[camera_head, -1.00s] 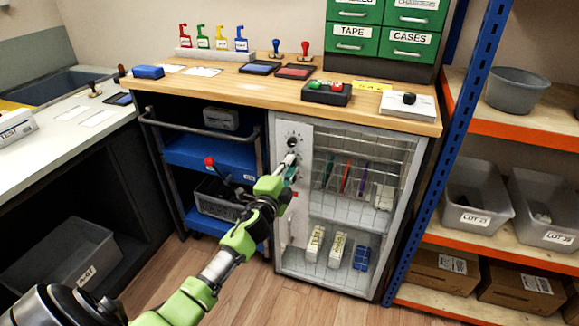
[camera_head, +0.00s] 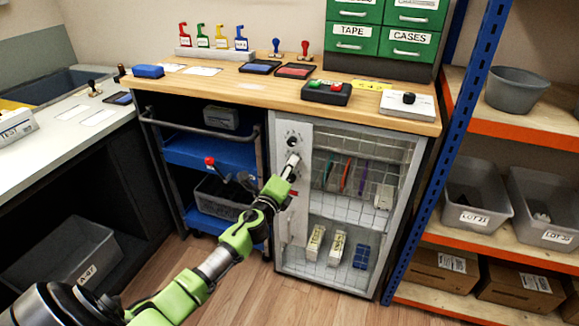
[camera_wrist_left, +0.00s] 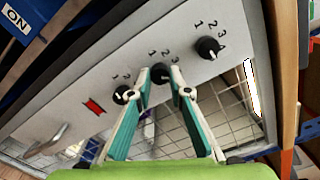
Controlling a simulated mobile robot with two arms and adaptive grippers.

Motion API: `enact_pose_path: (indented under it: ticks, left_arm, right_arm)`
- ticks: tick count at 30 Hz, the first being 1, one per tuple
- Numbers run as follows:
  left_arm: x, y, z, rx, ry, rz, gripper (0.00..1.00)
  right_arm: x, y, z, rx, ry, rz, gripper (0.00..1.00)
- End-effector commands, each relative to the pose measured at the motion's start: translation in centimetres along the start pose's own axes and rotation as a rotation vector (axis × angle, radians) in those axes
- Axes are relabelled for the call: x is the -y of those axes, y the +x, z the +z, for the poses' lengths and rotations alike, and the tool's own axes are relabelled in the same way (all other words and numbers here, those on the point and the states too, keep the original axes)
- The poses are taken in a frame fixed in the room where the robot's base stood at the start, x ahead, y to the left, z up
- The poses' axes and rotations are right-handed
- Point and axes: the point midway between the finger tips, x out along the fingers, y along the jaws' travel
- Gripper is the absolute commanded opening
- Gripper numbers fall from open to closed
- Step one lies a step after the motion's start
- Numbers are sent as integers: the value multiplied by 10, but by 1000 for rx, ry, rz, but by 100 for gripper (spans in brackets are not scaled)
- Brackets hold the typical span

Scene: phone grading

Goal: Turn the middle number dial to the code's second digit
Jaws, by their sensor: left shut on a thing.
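The middle number dial (camera_wrist_left: 161,74) is a round black knob on the light grey panel, with printed digits beside it in the left wrist view. My left gripper (camera_wrist_left: 160,77) has its two green-and-grey fingers on either side of this dial, shut on it. In the head view the left gripper (camera_head: 292,161) reaches the panel strip (camera_head: 297,218) on the cabinet's left front and hides the middle dial. The third dial (camera_wrist_left: 122,95) is to the left, partly beside a finger. My right gripper is not seen.
The cabinet's wire-mesh door (camera_head: 362,165) is beside the panel, with small items behind it. A red mark (camera_wrist_left: 94,106) and a handle (camera_wrist_left: 46,143) are on the panel. The wooden counter (camera_head: 220,86) overhangs above, and a blue cart (camera_head: 208,155) stands left.

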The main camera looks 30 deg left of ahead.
Motion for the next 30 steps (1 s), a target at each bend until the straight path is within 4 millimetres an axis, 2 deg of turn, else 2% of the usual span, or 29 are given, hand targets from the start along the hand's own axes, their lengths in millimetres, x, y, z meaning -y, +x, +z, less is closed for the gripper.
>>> enact_pose_path:
  ticks: [17, 18, 19, 20, 30]
  left_arm:
    - [-1, 0, -2, -3, 34, 1, 0]
    - [-1, 0, -2, -3, 34, 1, 23]
    - [-1, 0, -2, -2, 34, 1, 31]
    - [-1, 0, -1, -2, 34, 1, 35]
    - [0, -1, -1, -1, 34, 0, 35]
  right_arm:
    - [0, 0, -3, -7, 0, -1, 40]
    - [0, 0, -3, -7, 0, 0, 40]
    - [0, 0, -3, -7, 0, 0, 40]
    - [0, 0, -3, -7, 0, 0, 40]
    - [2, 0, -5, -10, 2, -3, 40]
